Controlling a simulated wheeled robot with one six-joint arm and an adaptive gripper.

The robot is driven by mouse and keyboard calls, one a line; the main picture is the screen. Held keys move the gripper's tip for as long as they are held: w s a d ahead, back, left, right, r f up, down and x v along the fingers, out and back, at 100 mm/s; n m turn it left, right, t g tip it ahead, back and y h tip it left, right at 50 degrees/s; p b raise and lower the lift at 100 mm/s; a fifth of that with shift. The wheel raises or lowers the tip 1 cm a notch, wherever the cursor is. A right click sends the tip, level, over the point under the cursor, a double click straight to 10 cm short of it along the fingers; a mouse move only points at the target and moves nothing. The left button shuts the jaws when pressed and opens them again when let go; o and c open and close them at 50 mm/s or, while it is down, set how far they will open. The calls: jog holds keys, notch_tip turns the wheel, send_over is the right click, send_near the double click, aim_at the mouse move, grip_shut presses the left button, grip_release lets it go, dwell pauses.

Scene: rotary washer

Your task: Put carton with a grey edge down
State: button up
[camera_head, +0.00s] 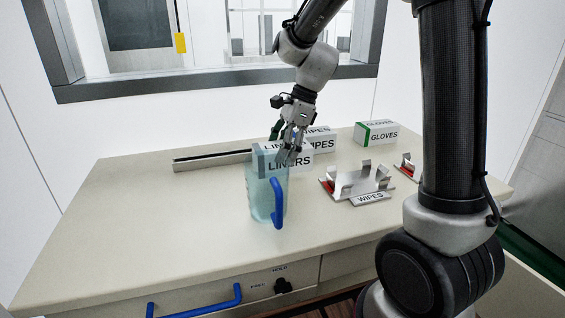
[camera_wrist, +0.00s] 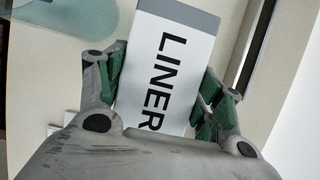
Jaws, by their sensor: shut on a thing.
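The carton with a grey edge (camera_head: 299,161) is white and labelled LINERS. My gripper (camera_head: 290,150) reaches down from above and is shut on this carton. In the wrist view the carton (camera_wrist: 172,62) lies between the green-padded fingers of my gripper (camera_wrist: 160,88), with its grey edge at the top. I cannot tell whether its underside touches the worktop.
The translucent jug (camera_head: 262,200) with a blue handle stands close in front. A WIPES carton (camera_head: 322,140) is just behind, and a green-edged GLOVES carton (camera_head: 379,134) is back right. A metal holder (camera_head: 352,184) stands right; a dark rail (camera_head: 210,160) lies left. The left worktop is clear.

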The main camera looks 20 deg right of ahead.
jog(key=shift+f, duration=1.85)
jog(key=o, duration=1.2)
jog(key=shift+f, duration=0.15)
